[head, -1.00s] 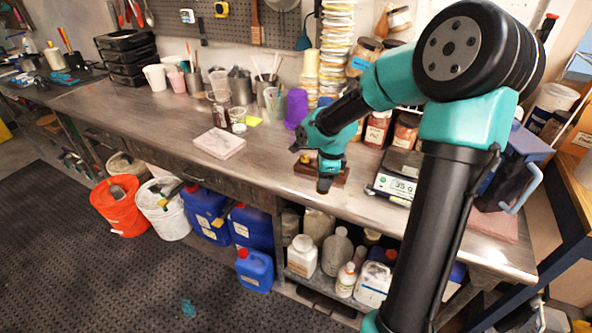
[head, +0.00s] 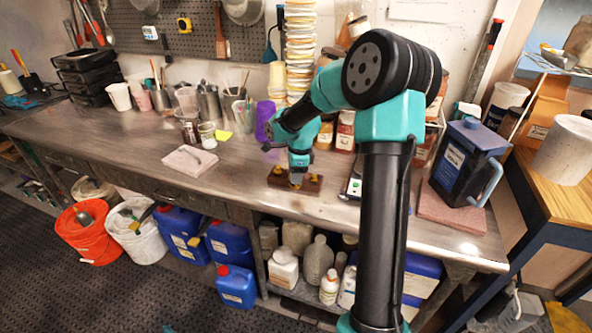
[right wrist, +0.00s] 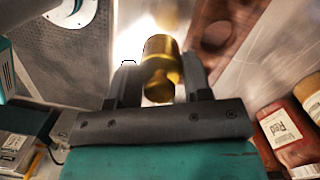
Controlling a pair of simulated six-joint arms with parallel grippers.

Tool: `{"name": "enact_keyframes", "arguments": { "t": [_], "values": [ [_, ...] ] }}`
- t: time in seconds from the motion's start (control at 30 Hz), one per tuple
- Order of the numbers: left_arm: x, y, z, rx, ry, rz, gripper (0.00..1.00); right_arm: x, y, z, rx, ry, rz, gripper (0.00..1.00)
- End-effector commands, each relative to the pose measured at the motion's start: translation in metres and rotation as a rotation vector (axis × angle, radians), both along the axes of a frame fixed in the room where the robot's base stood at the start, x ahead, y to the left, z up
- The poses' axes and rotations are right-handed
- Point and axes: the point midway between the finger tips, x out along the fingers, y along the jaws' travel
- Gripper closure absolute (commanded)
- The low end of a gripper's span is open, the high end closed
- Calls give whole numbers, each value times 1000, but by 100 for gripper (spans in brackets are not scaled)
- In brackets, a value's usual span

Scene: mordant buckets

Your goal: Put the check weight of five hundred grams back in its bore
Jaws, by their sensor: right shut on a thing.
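A yellow brass weight (right wrist: 160,67) is held between the two fingers of my right gripper (right wrist: 160,88), its knobbed end between the fingertips in the right wrist view. The dark brown wooden block (head: 314,185) lies on the bench in the head view, with brass weights at its left and right ends. My right gripper (head: 297,180) is at the middle of this block in the head view; the height gap cannot be told. The block with round holes also shows in the right wrist view (right wrist: 222,35), beside the held weight and apart from it. My left gripper is out of view.
A pinkish slab (head: 190,160) lies on the bench to the left. A purple cup (head: 264,120) and jars (head: 345,130) stand behind the gripper. A scale (head: 353,186) is mostly hidden by my arm. A blue jug (head: 468,165) stands at right. The bench front is clear.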

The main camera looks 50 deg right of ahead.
Motion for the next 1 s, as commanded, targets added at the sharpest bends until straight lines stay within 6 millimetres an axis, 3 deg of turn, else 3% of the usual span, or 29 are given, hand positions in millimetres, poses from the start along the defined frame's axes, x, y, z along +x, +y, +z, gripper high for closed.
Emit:
{"name": "enact_keyframes", "arguments": {
  "t": [0.4, 0.8, 1.0],
  "values": [
    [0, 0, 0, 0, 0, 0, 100, 47, -53, -6, -1, -1, 0, 96],
    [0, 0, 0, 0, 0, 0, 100, 50, -57, -7, -1, -2, 1, 96],
    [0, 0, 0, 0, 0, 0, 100, 50, -57, -26, 0, 0, 1, 96]
  ]
}}
